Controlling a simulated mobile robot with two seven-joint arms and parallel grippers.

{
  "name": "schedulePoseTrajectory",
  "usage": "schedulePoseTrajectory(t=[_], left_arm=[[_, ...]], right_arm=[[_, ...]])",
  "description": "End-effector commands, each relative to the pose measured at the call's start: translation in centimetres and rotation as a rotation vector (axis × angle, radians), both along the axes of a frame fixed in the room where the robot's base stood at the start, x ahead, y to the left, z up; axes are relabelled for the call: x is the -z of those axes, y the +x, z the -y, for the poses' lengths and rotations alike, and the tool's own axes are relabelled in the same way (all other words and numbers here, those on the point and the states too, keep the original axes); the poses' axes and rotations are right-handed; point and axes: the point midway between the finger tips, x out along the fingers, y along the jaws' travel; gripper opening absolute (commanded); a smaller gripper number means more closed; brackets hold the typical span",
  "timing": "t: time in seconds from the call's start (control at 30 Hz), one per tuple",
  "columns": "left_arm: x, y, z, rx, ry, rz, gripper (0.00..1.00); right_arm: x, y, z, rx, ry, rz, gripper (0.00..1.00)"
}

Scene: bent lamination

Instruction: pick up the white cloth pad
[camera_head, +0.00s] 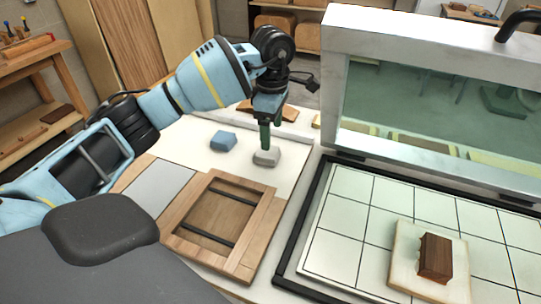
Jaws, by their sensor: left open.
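The white cloth pad (267,158) is a small pale block-like pad lying on the white tabletop, beside a blue pad. My left gripper (265,138) comes down from above, with its dark green fingers pointing at the pad. The fingertips are at or just above the pad's top; I cannot tell whether they touch it. The jaws are open, though the gap between the fingers is hard to see from here. My right gripper is not in view.
A blue pad (223,141) lies left of the white one. A wooden frame (257,235) lies in front. At right, a gridded bed (335,254) with a raised metal-framed lid (333,75) bears a brown block (435,257) on a pale board (402,262).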

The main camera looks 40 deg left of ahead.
Motion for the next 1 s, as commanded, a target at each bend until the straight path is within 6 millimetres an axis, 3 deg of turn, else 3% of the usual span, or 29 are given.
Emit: schedulePoseTrajectory(t=[0.3,0.53,0.8,1.0], left_arm=[[2.3,-0.1,-0.1,0.000,-0.001,-0.002,0.76],[3.1,0.0,-0.4,-0.001,0.000,0.000,0.76],[6.6,-0.1,-1.5,0.001,0.000,-0.001,0.76],[7.7,-0.1,-1.5,0.001,-0.002,0.002,0.76]], right_arm=[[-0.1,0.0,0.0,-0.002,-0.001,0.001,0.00],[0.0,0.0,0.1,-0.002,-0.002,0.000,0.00],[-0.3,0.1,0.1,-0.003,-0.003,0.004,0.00],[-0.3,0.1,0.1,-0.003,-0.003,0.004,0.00]])
